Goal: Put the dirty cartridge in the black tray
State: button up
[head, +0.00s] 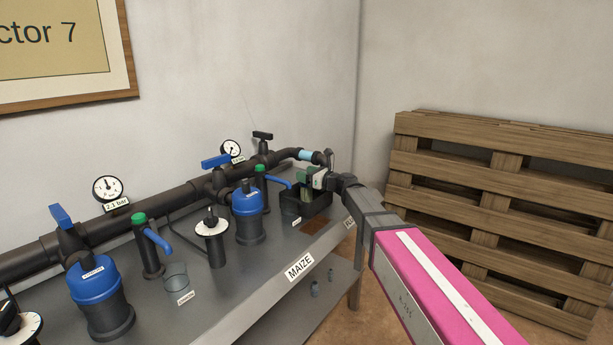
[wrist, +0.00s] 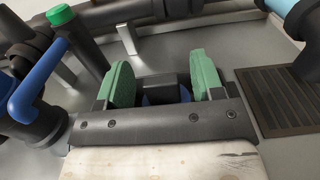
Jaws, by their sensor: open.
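The black tray (head: 291,210) stands at the far right end of the grey bench in the head view, with a small white label on its front. My gripper (head: 309,183) is over it, its green finger pads down near the tray's opening. In the wrist view my gripper (wrist: 164,83) is open, the two green pads well apart. Between and beyond the pads is a dark block-like thing (wrist: 162,82) with a bit of blue below it. I cannot tell whether this is the tray or something in it. I cannot make out the dirty cartridge in either view.
Blue-lidded filter housings (head: 249,215) and a green-capped valve with a blue spout (head: 150,240) stand on the bench. A clear cup (head: 176,277) is at the front. A black pipe (head: 110,225) runs behind. A dark grate (wrist: 285,100) lies right of my gripper.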

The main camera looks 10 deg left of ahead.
jog(key=v, duration=1.2)
jog(key=shift+f, duration=0.15)
